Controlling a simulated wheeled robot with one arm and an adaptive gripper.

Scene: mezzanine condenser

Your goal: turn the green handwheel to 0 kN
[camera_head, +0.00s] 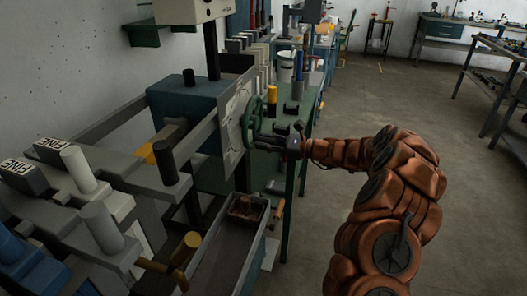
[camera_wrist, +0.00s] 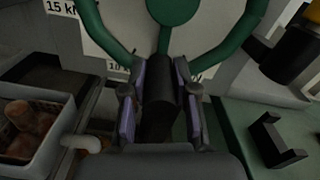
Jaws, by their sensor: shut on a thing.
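The green handwheel (camera_head: 259,108) stands upright in front of a pale dial plate (camera_head: 231,118) on the machine. In the wrist view its green hub (camera_wrist: 173,9), spokes and part of its rim show at the top. A dark cylindrical handle (camera_wrist: 160,90) at the wheel's lower part sits between the fingers. My gripper (camera_head: 283,140) is shut on this handle; the wrist view shows the pads of my gripper (camera_wrist: 158,88) on both sides of it. The plate reads "15 kN" at upper left, with a partly hidden "10" label lower down. No pointer can be made out.
A grey trough with a box of brownish pieces (camera_wrist: 25,128) lies below left of the wheel. A green bench (camera_wrist: 245,135) with a black bracket (camera_wrist: 275,140) and a yellow-topped black cylinder (camera_head: 272,96) is to the right. Open floor (camera_head: 350,110) lies right of the bench.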

